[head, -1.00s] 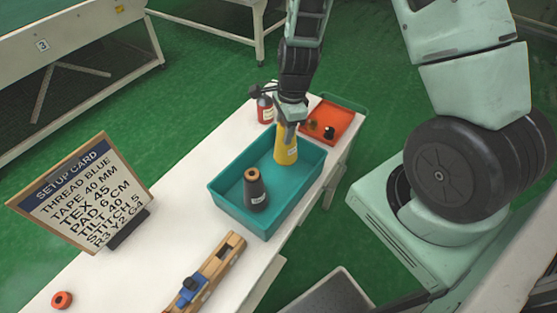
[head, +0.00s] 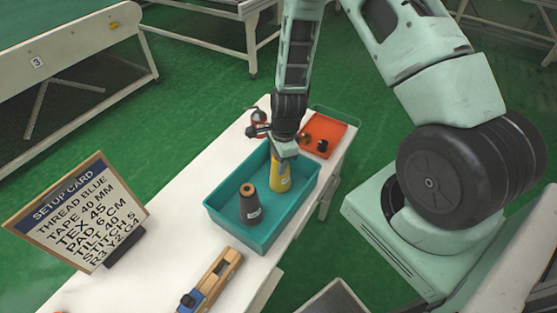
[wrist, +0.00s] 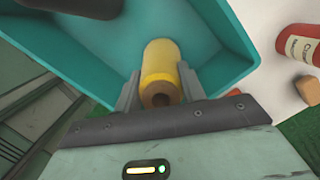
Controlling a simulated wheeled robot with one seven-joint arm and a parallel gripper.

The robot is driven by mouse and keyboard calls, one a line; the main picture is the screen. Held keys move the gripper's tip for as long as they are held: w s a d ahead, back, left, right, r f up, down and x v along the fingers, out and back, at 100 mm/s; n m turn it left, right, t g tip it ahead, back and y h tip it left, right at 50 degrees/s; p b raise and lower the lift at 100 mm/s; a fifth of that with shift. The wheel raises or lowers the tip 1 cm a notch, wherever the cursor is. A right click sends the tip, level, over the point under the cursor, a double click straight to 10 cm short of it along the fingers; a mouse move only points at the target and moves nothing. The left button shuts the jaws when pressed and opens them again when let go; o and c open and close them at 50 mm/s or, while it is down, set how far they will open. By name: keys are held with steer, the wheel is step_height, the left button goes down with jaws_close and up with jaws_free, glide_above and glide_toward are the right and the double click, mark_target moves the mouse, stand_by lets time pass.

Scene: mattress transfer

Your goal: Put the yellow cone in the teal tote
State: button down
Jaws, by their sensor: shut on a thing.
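The yellow cone (head: 279,174) stands inside the teal tote (head: 262,236), toward its far right part, about upright. My gripper (head: 285,150) is above it with the fingers shut on the cone's top. In the wrist view the yellow cone (wrist: 161,70) lies between the two fingers of my gripper (wrist: 160,88), with the tote's teal wall (wrist: 238,40) around it. Whether the cone's base touches the tote floor cannot be told. A dark cone (head: 249,203) with a tan top stands in the near left part of the tote.
An orange tray (head: 325,130) with small dark items lies behind the tote at right. A setup card (head: 75,212) and a wooden tool with a blue part (head: 212,281) are on the white table (head: 165,225).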

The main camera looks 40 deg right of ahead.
steer(key=c, duration=0.8)
jaws_free()
steer(key=shift+f, duration=0.1)
steer(key=shift+c, duration=0.2)
step_height(320, 180, up, 11)
steer(key=d+b, duration=0.1)
steer(key=b, duration=0.1)
steer(key=s+a+r+n, duration=0.4)
steer(key=a+r+n, duration=0.1)
steer(key=a+n, duration=0.2)
steer(key=s+a+r+n, duration=0.3)
steer(key=a+r+n, duration=0.2)
steer(key=a+n, duration=0.15)
steer(key=s+a+r+n, duration=0.2)
steer(key=s+r+n, duration=0.1)
steer(key=s+n, duration=0.3)
steer(key=s+a+r+n, duration=0.3)
steer(key=s+n, duration=0.4)
steer(key=n, duration=0.2)
steer(key=shift+a+r+h, duration=0.15)
steer(key=shift+a+h, duration=0.15)
steer(key=shift+h, duration=0.1)
